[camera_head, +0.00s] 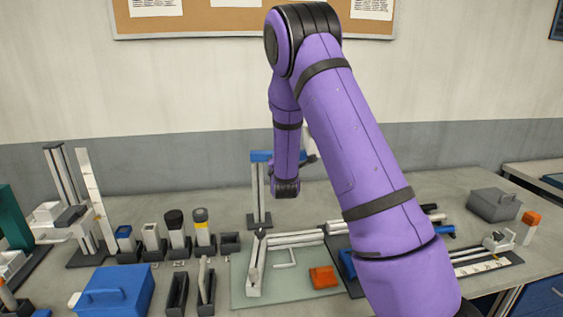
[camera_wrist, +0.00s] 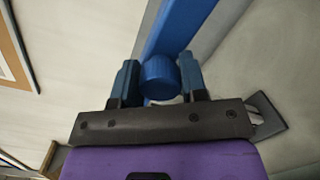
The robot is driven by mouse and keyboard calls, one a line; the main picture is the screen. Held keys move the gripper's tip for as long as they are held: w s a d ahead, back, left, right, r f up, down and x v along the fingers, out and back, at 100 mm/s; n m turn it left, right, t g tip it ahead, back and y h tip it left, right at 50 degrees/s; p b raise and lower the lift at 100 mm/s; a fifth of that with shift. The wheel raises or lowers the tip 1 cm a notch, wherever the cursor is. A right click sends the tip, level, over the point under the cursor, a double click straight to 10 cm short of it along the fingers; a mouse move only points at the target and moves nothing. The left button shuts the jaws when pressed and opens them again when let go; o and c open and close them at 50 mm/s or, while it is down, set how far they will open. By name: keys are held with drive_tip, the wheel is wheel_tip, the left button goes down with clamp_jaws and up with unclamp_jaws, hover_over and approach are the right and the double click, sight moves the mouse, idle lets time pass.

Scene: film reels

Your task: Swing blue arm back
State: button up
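The blue arm (camera_head: 261,156) is a level bar on top of a grey post (camera_head: 260,192) at the back of the bench. My purple arm hides its right part in the head view. In the wrist view the blue arm (camera_wrist: 183,22) runs up from the gripper, with a round blue knob (camera_wrist: 160,78) on it. My gripper (camera_wrist: 158,72) has one dark finger on each side of the knob, with no clear gap, and looks shut on it. The gripper is mostly hidden in the head view.
A pale green mat (camera_head: 240,287) with grey bars and an orange block (camera_head: 323,277) lies in front of the post. A blue box (camera_head: 118,290) and several small holders stand left. A grey box (camera_head: 493,205) stands right. The wall is close behind.

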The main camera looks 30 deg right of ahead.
drive_tip(key=o, duration=0.4)
drive_tip(key=shift+o, duration=0.2)
drive_tip(key=v, duration=1)
drive_tip(key=shift+s+a, duration=0.15)
drive_tip(key=shift+s, duration=0.2)
